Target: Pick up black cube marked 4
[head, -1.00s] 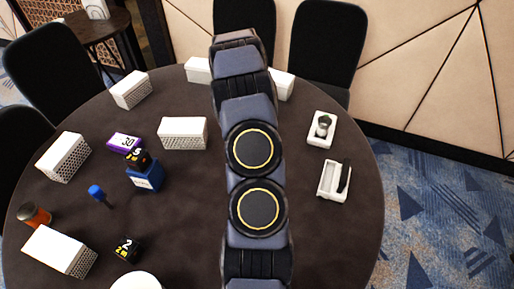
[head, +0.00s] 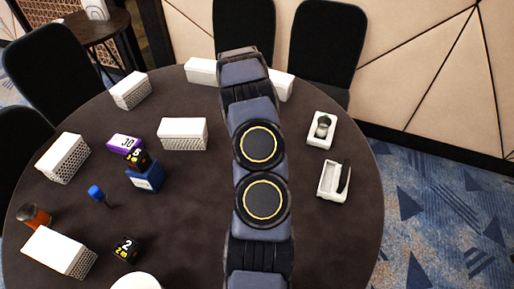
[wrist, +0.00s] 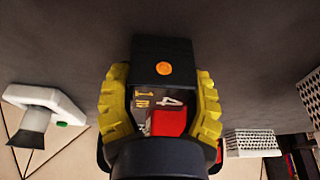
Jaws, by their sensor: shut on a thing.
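The black cube marked 4 (wrist: 165,65) is between the yellow fingers of my gripper (wrist: 163,84) in the wrist view. An orange dot shows on one face. A white 4 and small yellow marks show on the shaded face towards the palm. My gripper is shut on this cube. A red thing (wrist: 168,123) shows just past the 4 face, near the palm; I cannot tell what it is. In the head view my arm hides the gripper and this cube. Another black cube marked 2 (head: 127,250) lies on the table, and one marked 5 (head: 138,160) rests at a blue box (head: 146,178).
Several white perforated boxes (head: 183,134) stand around the dark round table (head: 330,240). A purple block (head: 124,142), a blue-capped item (head: 96,193) and an orange jar (head: 35,215) are at left. White trays (head: 322,130) lie at right. Chairs (head: 327,50) stand behind.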

